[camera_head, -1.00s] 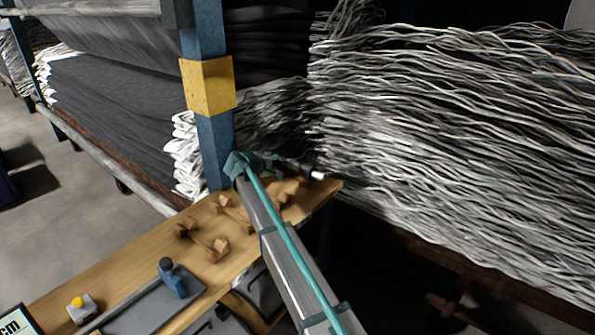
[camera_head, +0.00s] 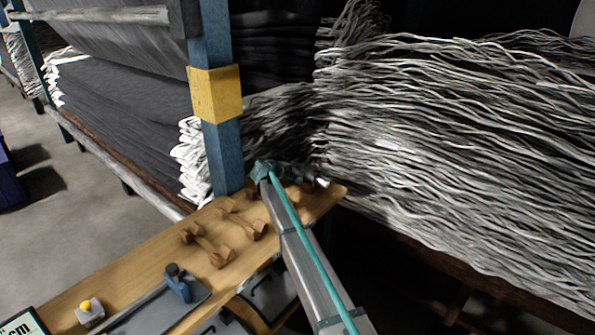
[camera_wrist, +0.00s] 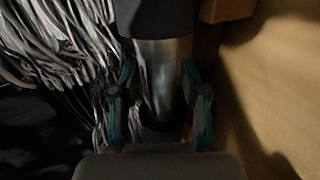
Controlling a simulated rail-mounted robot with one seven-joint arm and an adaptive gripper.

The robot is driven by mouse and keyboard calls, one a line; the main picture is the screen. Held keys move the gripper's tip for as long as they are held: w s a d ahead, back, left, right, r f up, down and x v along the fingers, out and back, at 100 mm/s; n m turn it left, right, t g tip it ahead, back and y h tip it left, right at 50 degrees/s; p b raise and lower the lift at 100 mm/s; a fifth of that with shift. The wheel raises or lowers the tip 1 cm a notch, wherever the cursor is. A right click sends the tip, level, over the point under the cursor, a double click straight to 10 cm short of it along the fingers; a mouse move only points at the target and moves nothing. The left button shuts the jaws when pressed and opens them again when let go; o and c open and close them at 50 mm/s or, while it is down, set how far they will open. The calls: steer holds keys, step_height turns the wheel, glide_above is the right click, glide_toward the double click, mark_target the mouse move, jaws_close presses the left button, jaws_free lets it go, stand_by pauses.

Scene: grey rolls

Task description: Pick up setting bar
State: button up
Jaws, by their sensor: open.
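In the wrist view, a shiny metal cylinder with a dark upper section, apparently the setting bar (camera_wrist: 165,75), runs between the fingers of my gripper (camera_wrist: 159,72). The green-and-grey fingers are open, one on each side of it. In the head view my arm reaches over the far end of the wooden bench (camera_head: 150,262). A small dark piece with a pale metal tip (camera_head: 322,182) shows beside the arm's end there. I cannot tell from that view whether it is the bar or part of my gripper.
Wooden cradles (camera_head: 207,247) stand on the bench left of my arm. A blue post (camera_head: 223,150) rises close to my arm. Fraying grey rolls (camera_head: 460,160) fill the right.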

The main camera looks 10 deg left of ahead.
steer(key=shift+w+d+f, duration=0.2)
steer(key=shift+w, duration=0.05)
jaws_close()
steer(key=shift+r, duration=0.1)
steer(key=shift+r, duration=0.15)
